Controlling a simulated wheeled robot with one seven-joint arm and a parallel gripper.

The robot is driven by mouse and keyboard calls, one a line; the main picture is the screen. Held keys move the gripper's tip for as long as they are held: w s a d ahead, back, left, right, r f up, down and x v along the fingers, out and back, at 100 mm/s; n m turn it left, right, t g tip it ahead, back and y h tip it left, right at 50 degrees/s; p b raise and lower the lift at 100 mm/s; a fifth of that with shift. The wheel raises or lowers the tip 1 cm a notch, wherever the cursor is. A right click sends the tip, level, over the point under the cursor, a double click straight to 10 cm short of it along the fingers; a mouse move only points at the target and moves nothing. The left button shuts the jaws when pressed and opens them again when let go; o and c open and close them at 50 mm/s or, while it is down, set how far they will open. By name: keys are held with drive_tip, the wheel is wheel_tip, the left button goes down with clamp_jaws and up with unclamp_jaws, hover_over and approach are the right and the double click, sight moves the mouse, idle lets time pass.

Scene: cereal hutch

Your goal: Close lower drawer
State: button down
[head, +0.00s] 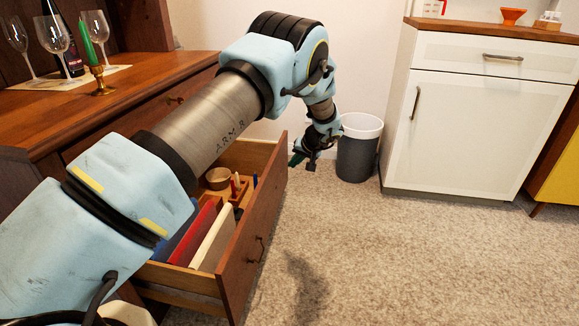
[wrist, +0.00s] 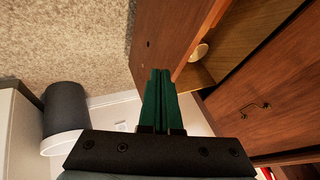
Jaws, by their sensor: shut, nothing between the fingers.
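The lower drawer (head: 262,225) of the wooden hutch stands pulled out, with its front panel facing right and a dark handle (head: 259,250) on it. My gripper (head: 296,160) is just beyond the far end of that front panel, near its top edge. In the wrist view, my gripper's green fingers (wrist: 159,74) are together and hold nothing. The tips are close to the drawer's front panel (wrist: 165,35); I cannot tell whether they touch it. My arm hides part of the hutch and the drawer's near left part.
The drawer holds a bowl (head: 218,178), upright boards (head: 212,238) and small items. The upper drawer (wrist: 262,103) is shut. Glasses and a candle (head: 88,42) stand on top. A dark bin (head: 357,152) and a white cabinet (head: 485,120) stand beyond. The carpet on the right is clear.

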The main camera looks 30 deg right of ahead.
drive_tip(key=b, duration=0.1)
approach(270, 175)
wheel_tip(270, 175, down, 3)
drive_tip(key=d, duration=0.2)
drive_tip(key=shift+w+a+f, duration=0.2)
drive_tip(key=shift+w+a, duration=1)
drive_tip(key=shift+a, duration=0.15)
drive_tip(key=w+a+b, duration=0.2)
drive_tip(key=w+a, duration=1.6)
drive_tip(key=a, duration=0.2)
drive_tip(key=shift+w+b, duration=0.3)
drive_tip(key=shift+w, duration=0.1)
drive_tip(key=shift+a, duration=0.1)
